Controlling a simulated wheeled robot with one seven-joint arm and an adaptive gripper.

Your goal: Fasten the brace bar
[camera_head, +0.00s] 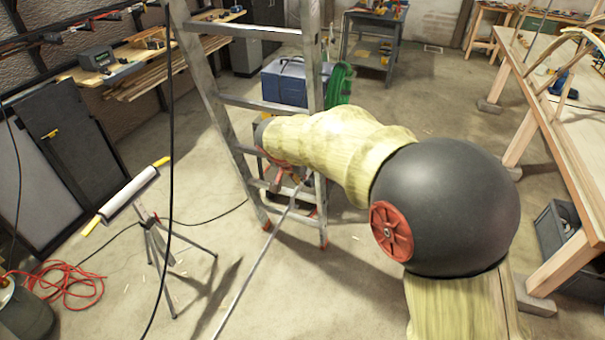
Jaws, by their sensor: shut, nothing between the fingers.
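A stepladder (215,80) of grey metal stands upright left of centre. A long thin metal bar (257,262), which looks like the brace bar, slants from the ladder's lower right side down to the bottom edge of the picture. Its upper end is close to my gripper (291,182), and I cannot tell whether they touch. My gripper is shut and empty, small and partly hidden by my sleeved arm and the ladder. The bar's lower end is out of the picture, and any fastening point on it is too small to make out.
A roller stand (133,190) on a tripod is at the left, near a dark hanging cable (169,130). A red cord (65,283) lies coiled on the floor. A blue toolbox (290,83) is behind the ladder. A wooden workbench (550,120) stands at the right.

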